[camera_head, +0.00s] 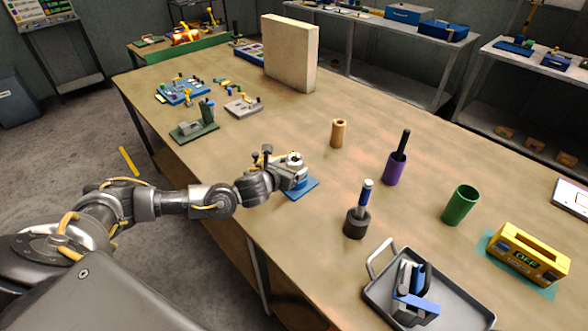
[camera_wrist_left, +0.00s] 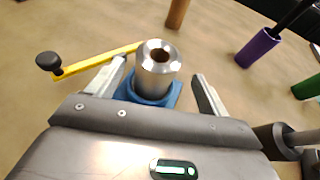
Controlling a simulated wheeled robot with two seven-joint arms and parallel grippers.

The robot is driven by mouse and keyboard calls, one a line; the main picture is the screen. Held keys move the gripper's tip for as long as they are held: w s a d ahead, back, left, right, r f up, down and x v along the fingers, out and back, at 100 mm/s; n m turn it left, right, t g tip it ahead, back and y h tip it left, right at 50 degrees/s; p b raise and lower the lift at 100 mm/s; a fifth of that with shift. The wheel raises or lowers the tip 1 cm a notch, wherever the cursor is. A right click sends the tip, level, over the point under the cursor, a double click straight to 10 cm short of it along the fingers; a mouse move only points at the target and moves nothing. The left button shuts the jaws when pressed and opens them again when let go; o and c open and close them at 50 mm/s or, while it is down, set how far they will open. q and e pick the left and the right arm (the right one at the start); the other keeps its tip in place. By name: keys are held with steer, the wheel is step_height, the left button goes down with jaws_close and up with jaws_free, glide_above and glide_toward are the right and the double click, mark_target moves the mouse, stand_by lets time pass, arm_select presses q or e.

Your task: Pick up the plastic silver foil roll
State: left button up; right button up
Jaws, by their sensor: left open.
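The silver foil roll (camera_wrist_left: 157,66) is a short, shiny upright cylinder with a brown hole in its top. It stands in a blue base (camera_wrist_left: 150,97). In the head view the roll (camera_head: 295,159) shows as a silver ring top, partly hidden by my left gripper (camera_head: 284,172). In the left wrist view the fingers of my left gripper (camera_wrist_left: 160,76) are spread, one on each side of the roll, with gaps between. A yellow crank arm (camera_wrist_left: 95,62) with a black knob (camera_wrist_left: 48,61) extends left beside the roll. My right gripper does not show.
A tan cylinder (camera_head: 338,133), a purple holder (camera_head: 394,169), a dark holder (camera_head: 356,222) and a green cup (camera_head: 460,205) stand to the right. A grey tray (camera_head: 462,304) is at the front right. A beige block (camera_head: 290,52) stands farther back.

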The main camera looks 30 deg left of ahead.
mark_target(297, 158)
arm_select(q)
steer(key=shift+w, duration=0.2)
steer(key=p+x, duration=0.2)
steer(key=x, duration=0.2)
steer(key=shift+w+a+f, duration=0.1)
steer(key=shift+a, duration=0.05)
steer(key=shift+w+f, duration=0.25)
steer(key=shift+w, duration=0.05)
steer(key=c, duration=1.2)
steer(key=shift+r, duration=0.15)
steer(key=shift+r, duration=0.6)
steer(key=s+r+b, duration=0.1)
steer(key=s+r, duration=0.3)
steer(key=s+a+r+b, duration=0.1)
steer(key=s+r, duration=0.2)
steer(key=s, duration=0.2)
steer(key=s+a+r+b, duration=0.1)
steer(key=s+r+b, duration=0.1)
steer(key=s+r, duration=0.2)
steer(key=shift+s+r, duration=0.3)
steer(key=shift+s, duration=0.15)
